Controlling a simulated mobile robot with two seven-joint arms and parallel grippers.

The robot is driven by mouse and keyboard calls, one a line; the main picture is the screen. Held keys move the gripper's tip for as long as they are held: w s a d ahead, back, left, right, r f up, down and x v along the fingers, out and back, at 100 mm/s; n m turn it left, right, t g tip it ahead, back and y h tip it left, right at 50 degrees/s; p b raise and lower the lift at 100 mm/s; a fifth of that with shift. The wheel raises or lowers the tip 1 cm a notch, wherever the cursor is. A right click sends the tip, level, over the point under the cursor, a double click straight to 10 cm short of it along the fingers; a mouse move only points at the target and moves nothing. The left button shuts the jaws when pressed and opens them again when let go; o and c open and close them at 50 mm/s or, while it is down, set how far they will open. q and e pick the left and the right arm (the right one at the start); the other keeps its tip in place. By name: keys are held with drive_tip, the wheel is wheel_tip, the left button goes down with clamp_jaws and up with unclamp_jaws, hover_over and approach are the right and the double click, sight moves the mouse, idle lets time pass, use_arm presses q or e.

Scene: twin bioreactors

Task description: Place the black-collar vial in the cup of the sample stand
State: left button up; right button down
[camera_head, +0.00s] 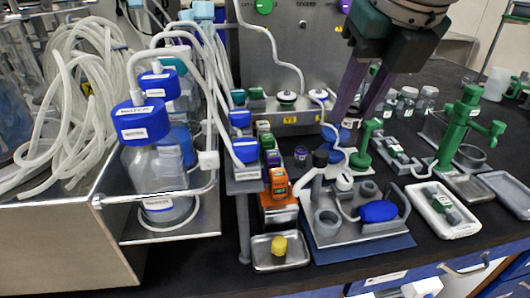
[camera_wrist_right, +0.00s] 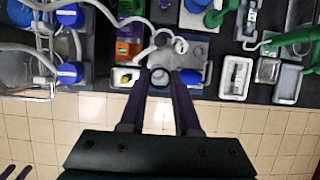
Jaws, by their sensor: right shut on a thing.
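In the head view the vial is hard to make out. The grey sample stand (camera_head: 346,237) stands at the front of the bench with an open grey cup (camera_head: 327,222) at its left front and a blue piece (camera_head: 378,211) to the right.
A grey tray with a yellow cap (camera_head: 280,246) lies left of the stand. A white tray with a green-collar vial (camera_head: 440,203) lies right. A green clamp post (camera_head: 458,130) and blue-capped bottles (camera_head: 155,150) with tubing flank the work area.

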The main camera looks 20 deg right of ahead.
wheel_tip(320, 180, down, 18)
drive_tip(key=b, duration=0.2)
drive_tip(key=shift+s+b, duration=0.1)
drive_tip(key=shift+b, duration=0.3)
drive_tip(key=c, duration=0.6)
unclamp_jaws()
